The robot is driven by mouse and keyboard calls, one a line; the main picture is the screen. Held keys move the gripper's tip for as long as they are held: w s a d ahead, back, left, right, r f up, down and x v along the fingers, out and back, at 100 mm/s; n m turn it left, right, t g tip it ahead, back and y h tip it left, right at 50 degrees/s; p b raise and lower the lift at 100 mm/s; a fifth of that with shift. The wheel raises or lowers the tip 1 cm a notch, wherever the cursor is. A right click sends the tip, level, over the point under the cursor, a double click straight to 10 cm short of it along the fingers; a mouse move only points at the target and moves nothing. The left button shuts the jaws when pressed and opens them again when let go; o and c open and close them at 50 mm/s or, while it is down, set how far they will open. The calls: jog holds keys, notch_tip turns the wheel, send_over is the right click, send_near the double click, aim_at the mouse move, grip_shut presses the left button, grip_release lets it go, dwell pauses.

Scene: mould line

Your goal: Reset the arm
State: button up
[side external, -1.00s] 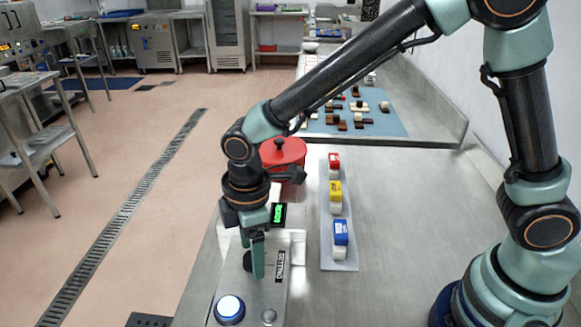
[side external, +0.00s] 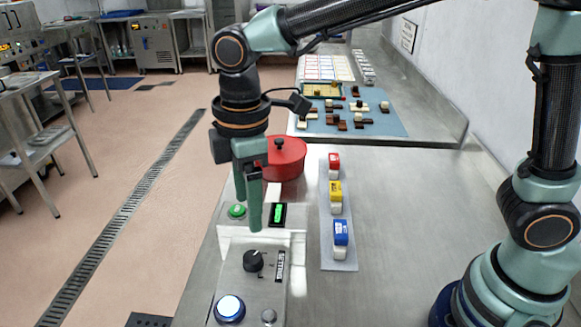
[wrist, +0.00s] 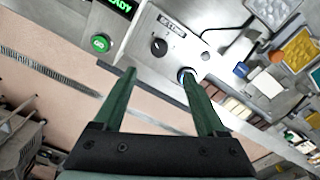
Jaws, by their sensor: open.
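My gripper (side external: 248,208) hangs with its fingers pointing down above the machine's control panel in the side view. In the wrist view my gripper (wrist: 155,72) has its two green fingers apart with nothing between them. The panel (side external: 233,285) carries a black knob (side external: 253,261), a lit blue-white button (side external: 229,309), a green button (side external: 237,211) and a black display with green text (side external: 278,214). The wrist view shows the green GO button (wrist: 100,43), the display (wrist: 121,5) reading what looks like "READY", and the knob (wrist: 159,46).
A red lidded pot (side external: 284,160) stands behind the panel. A grey tray (side external: 338,262) with red, yellow and blue-topped blocks lies to its right. A blue mat (side external: 385,124) with brown and white pieces is farther back. The steel bench (side external: 420,215) is bare on the right.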

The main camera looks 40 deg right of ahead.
jog(key=s+d+r+m+t, duration=0.2)
jog(key=d+m, duration=0.5)
jog(key=d, duration=0.4)
jog(key=s+d+r+m+t, duration=0.2)
jog(key=d+m, duration=0.5)
jog(key=d, duration=0.5)
jog(key=shift+s+d+t, duration=0.25)
jog(key=shift+s+t, duration=0.25)
jog(key=shift+t, duration=0.1)
jog(key=shift+r, duration=0.1)
jog(key=o, duration=0.4)
